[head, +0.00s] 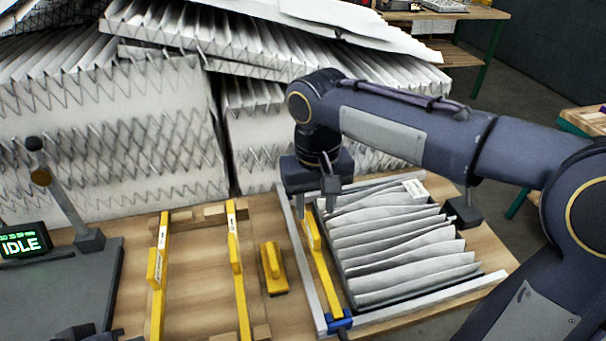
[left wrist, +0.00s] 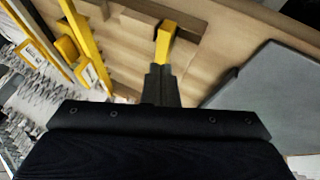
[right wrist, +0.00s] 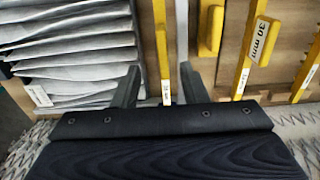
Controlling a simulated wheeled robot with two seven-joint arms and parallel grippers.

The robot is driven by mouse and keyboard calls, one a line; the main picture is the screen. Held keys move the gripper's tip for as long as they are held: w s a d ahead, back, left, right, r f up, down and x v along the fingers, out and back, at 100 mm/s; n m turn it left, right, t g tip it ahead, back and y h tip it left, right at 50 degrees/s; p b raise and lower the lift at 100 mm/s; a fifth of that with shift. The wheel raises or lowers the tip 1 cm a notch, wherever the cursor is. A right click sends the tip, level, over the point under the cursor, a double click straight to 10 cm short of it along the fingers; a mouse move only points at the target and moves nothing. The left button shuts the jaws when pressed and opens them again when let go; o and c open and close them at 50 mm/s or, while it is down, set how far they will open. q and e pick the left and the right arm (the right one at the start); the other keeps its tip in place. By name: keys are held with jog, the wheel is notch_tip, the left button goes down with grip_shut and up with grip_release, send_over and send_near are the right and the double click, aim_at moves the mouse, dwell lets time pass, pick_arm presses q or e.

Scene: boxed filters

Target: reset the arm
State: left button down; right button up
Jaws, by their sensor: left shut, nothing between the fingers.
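My right gripper (head: 315,205) points down at the far end of a yellow bar (head: 322,268) beside the pleated grey filter (head: 400,248). In the right wrist view its fingers (right wrist: 160,85) are wide apart, with the yellow bar (right wrist: 161,45) between them and gaps on both sides; I cannot tell its height above the bar. My left gripper (left wrist: 160,85) is shut and empty. In the left wrist view a yellow bar end (left wrist: 166,42) shows beyond its fingertips. In the head view only a dark part of my left arm shows at the bottom left.
The filter lies in a metal-railed frame (head: 488,285) with a blue clamp (head: 339,322). Yellow bars (head: 236,262) and a yellow block (head: 273,268) lie on the wooden table left of it. Large pleated filters (head: 120,140) are stacked behind. A display reading IDLE (head: 22,243) stands left.

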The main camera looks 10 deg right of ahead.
jog(key=s+d+f+t+y, duration=0.1)
jog(key=s+d+f, duration=0.1)
jog(key=s, duration=0.3)
jog(key=s+d+f+m+t+y, duration=0.1)
jog(key=s+d+f+t, duration=0.1)
jog(key=s+d, duration=0.2)
jog(key=s+d+f+m+t+y, duration=0.1)
jog(key=s+d+f+t, duration=0.1)
jog(key=s, duration=0.4)
jog(key=shift+s+d+y, duration=0.25)
jog(key=shift+d+y, duration=0.15)
jog(key=shift+d, duration=0.05)
jog(key=shift+s+f+t, duration=0.3)
jog(key=shift+s+f, duration=0.05)
jog(key=shift+f, duration=0.1)
